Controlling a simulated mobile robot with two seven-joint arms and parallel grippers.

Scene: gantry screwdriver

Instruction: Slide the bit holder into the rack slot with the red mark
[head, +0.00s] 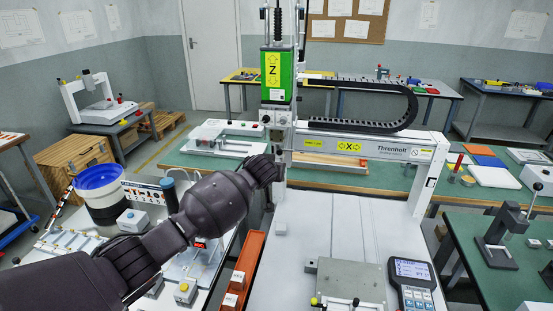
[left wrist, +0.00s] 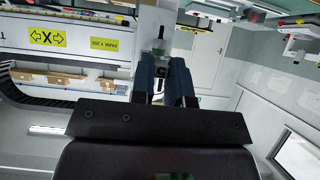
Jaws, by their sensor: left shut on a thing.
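My left gripper (left wrist: 163,64) is shut on a small dark piece (left wrist: 161,71) with a pale letter C, likely the bit holder. Only part of the piece shows between the blue fingers. In the head view my left arm reaches across to the gantry's upright, just below the green Z unit (head: 277,75); its fingers and the held piece are hidden there. I cannot make out a slot with a red mark. My right gripper is not in view.
The gantry beam (head: 370,142) with its black cable chain (head: 400,112) runs to the right.

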